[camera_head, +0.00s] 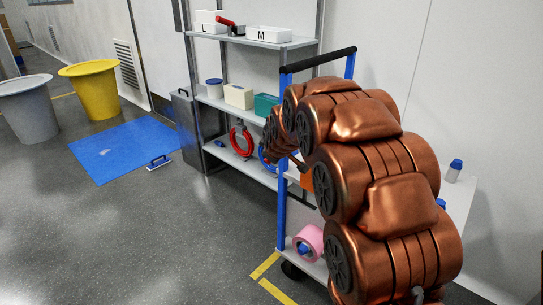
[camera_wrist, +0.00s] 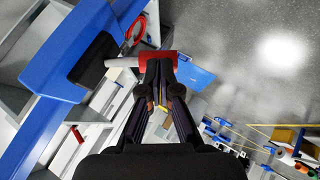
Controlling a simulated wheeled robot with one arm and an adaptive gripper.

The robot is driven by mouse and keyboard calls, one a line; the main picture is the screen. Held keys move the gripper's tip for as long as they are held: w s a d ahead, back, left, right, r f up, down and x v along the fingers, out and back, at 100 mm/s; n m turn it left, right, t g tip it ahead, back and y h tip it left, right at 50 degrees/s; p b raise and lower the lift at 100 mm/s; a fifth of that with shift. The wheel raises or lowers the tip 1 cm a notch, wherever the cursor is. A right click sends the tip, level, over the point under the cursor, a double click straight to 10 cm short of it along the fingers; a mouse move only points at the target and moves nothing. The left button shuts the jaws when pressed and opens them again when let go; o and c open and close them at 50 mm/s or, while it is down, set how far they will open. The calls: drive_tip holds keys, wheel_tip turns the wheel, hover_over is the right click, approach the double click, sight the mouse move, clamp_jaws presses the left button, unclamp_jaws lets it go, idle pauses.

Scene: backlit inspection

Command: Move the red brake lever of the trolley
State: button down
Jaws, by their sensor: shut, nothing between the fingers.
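The trolley (camera_head: 282,205) stands at the right, with a blue frame and a black-gripped handle (camera_head: 318,60). My copper arm covers much of it. In the wrist view, the trolley's blue frame (camera_wrist: 45,135) crosses the left side close by. A red part (camera_wrist: 158,53) that looks like the brake lever lies at my fingertips, beside a pale rod (camera_wrist: 121,62). My gripper (camera_wrist: 158,64) is shut with nothing between its fingers, and its tips overlap the red part. I cannot tell whether they touch it. In the head view the lever is hidden behind my arm.
A shelf rack (camera_head: 255,42) with boxes and rings stands behind the trolley. A pink roll (camera_head: 308,241) sits on the trolley's lower deck. A yellow bin (camera_head: 92,88), a grey bin (camera_head: 28,107) and a blue mat (camera_head: 122,150) are at the left.

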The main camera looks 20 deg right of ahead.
drive_tip(key=shift+r, duration=0.1)
idle(0.3)
drive_tip(key=w+r+p+v, duration=0.1)
drive_tip(key=p+v, duration=0.2)
drive_tip(key=v, duration=1.2)
drive_tip(key=s+a+f+m+g+y, duration=0.1)
drive_tip(key=s+a+f+m+g, duration=0.2)
drive_tip(key=s, duration=1)
drive_tip(key=s+a+f+m+g, duration=0.25)
drive_tip(key=s+f+g, duration=0.25)
drive_tip(key=s, duration=0.8)
drive_tip(key=s+a+f+m+g+y, duration=0.1)
drive_tip(key=s+a+f+m+g, duration=0.25)
drive_tip(key=s, duration=1.05)
wheel_tip(320, 180, up, 24)
drive_tip(key=n+p, duration=0.1)
drive_tip(key=p, duration=2.2)
drive_tip(key=shift+s+d+r+n+t+p, duration=0.2)
drive_tip(key=shift+d+n+t+p, duration=0.1)
drive_tip(key=shift+t+p, duration=0.15)
